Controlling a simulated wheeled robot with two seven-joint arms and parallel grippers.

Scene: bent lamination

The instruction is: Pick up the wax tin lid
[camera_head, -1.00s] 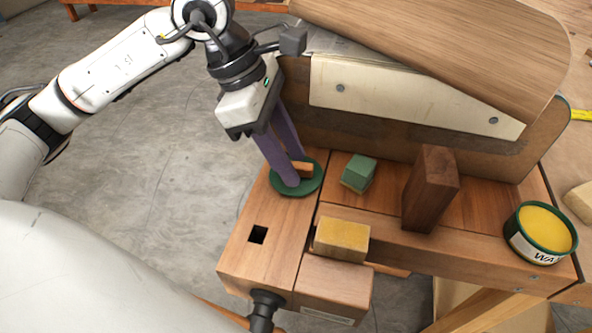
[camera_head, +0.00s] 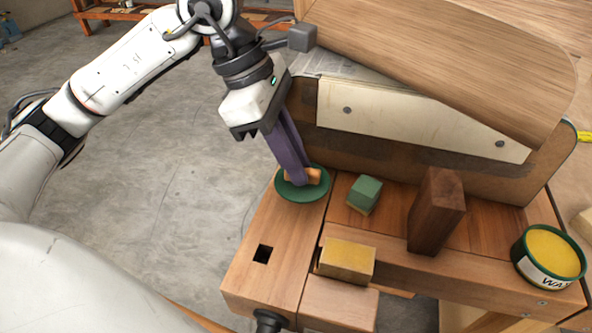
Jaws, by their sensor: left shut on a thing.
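The wax tin lid (camera_head: 290,193) is a dark green disc with a small wooden knob (camera_head: 314,176). It shows at the far left end of the wooden bench and overlaps the bench edge in the picture. My left gripper (camera_head: 299,180) comes down from above with its purple fingers close together on the knob. The fingers hide part of the knob. The lid looks slightly raised, but any gap below it is hard to see. The open wax tin (camera_head: 548,258), green-rimmed with yellow wax, stands at the right end of the bench. My right gripper is not in view.
A green block (camera_head: 365,191), a tall dark wood block (camera_head: 436,210) and a yellow block (camera_head: 347,259) stand on the bench (camera_head: 290,255). A large curved wooden panel (camera_head: 450,65) on a form rises behind. Open floor lies left.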

